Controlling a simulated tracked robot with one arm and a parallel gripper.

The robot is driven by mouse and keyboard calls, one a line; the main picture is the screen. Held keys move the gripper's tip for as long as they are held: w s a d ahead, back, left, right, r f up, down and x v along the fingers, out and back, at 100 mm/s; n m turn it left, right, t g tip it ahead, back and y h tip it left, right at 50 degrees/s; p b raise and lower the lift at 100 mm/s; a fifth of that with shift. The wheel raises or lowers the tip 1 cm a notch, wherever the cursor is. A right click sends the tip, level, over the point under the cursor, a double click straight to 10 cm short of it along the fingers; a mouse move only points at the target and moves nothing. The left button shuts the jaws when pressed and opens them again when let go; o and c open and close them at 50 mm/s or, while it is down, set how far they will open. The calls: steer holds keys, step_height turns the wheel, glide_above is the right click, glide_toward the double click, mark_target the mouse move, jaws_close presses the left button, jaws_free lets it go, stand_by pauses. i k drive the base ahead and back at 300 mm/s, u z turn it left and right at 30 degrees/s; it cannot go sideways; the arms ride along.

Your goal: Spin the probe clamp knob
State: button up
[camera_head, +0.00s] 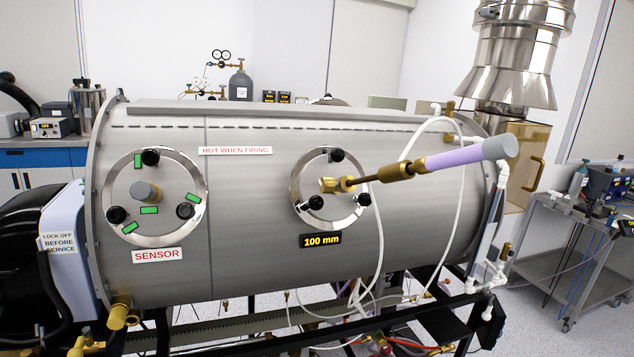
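A probe with a purple handle (455,159) and a grey end cap (499,146) sticks out of the right round port (301,188) of the steel chamber. A thin dark rod runs from the port to a brass fitting (396,172) at the handle. At the port the rod passes a brass clamp, with a short brass knob (327,185) on its left side; this looks like the probe clamp knob. Several black knobs (316,202) sit around the port plate. A display below reads "100 mm" (320,240). My gripper is not in view, and nothing is seen touching the knob.
The steel chamber (260,260) fills the middle, with a "SENSOR" port (147,194) at left. White pipes (490,230) and a metal cart (572,245) stand at right. Space in front of the right port looks clear.

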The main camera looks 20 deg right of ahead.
mark_target(328, 185)
steer(key=u, duration=0.1)
steer(key=i, duration=1)
steer(key=z, duration=0.1)
